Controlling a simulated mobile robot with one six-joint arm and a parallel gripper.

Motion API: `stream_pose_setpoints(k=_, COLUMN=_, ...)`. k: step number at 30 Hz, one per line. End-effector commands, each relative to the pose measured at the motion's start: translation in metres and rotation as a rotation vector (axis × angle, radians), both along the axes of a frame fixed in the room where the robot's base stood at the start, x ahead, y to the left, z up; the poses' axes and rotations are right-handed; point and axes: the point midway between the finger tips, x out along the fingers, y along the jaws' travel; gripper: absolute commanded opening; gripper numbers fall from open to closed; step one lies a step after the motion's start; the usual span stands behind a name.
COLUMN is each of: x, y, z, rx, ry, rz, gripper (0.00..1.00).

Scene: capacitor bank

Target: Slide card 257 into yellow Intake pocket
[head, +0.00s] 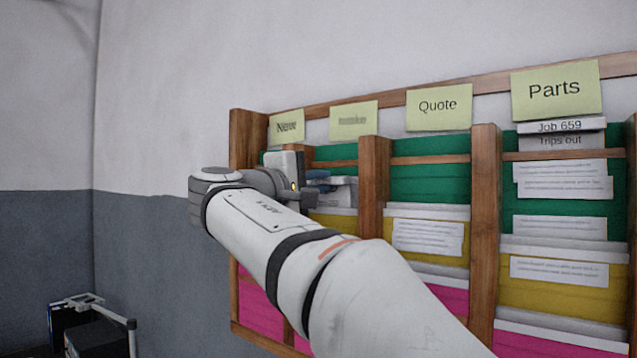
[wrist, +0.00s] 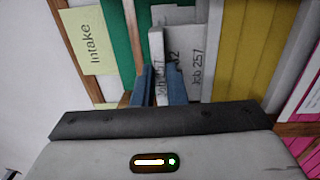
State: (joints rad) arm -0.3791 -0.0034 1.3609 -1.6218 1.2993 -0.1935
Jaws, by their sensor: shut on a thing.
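My gripper (wrist: 161,85) is shut on a pale card (wrist: 157,45) that stands between its blue fingers; its printing is partly covered. A white card reading "Job 257" (wrist: 197,75) is just right of the fingers, beside the yellow pocket (wrist: 236,50). I cannot tell whether it and the held piece are one card. In the head view, my gripper (head: 318,180) is in the Intake column, above the yellow Intake pocket (head: 335,223). The Intake label (wrist: 92,40) is clear in the wrist view but blurred in the head view (head: 353,121).
A wooden wall rack (head: 374,185) has upright dividers and cross rails close to my gripper. A green pocket (wrist: 121,40) is left of the fingers in the wrist view. New, Quote (head: 438,107) and Parts (head: 555,88) label neighbouring columns. Open room is left of the rack.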

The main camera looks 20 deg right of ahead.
Motion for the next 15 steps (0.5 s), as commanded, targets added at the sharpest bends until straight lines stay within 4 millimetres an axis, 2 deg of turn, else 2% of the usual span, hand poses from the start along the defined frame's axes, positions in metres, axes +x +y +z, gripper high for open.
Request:
stream_pose_setpoints(k=9, x=0.000, y=0.000, z=-0.015, rx=0.000, ry=0.000, rz=0.000, gripper=0.00)
stream_pose_setpoints(k=15, x=0.000, y=0.000, z=-0.016, rx=0.000, ry=0.000, rz=0.000, gripper=0.00)
